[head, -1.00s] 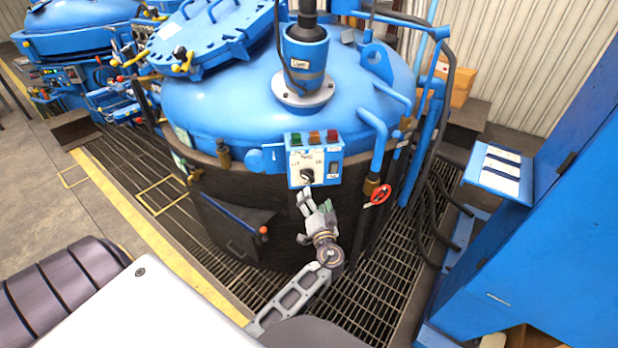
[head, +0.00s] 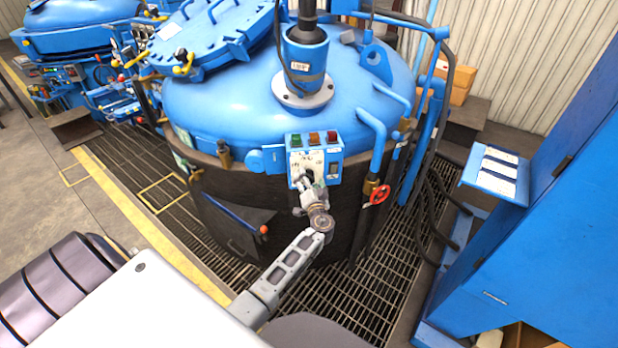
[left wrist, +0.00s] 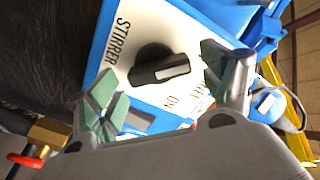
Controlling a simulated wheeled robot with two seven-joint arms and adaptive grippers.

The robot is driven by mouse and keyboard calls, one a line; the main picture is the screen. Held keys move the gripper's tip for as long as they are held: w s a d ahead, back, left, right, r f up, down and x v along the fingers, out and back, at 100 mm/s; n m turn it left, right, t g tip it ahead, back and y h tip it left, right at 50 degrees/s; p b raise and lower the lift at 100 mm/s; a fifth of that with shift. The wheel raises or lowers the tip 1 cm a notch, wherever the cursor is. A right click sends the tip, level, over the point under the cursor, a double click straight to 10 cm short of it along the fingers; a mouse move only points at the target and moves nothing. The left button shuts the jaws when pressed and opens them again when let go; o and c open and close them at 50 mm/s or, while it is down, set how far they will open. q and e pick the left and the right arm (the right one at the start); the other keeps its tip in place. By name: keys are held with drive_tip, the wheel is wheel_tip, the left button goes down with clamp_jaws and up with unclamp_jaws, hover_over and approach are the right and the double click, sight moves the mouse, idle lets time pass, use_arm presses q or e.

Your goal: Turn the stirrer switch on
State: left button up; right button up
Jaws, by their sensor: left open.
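The blue control box (head: 333,161) with a white face is mounted on the front of the pit furnace. In the left wrist view its white panel (left wrist: 115,72) reads STIRRER and ON. The black stirrer switch knob (left wrist: 150,72) has a pale strip on its handle, toward the right of the picture. My left gripper (head: 307,181) is at the box face, covering the knob in the head view. In the left wrist view the gripper (left wrist: 168,92) is open, with its green-padded fingers on either side of the knob and no clear contact. My right gripper is not in view.
Green, orange and red buttons or lamps (head: 314,139) top the box. A red valve wheel (head: 380,194) and blue pipe stand to its right. A blue rod with an orange knob (head: 264,230) is lower left. The blue cabinet (head: 540,235) stands right. Grating (head: 350,300) covers the floor.

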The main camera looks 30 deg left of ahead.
use_arm(q)
drive_tip(key=shift+w+a, duration=0.45)
drive_tip(key=shift+c, duration=0.5)
drive_tip(key=c, duration=0.9)
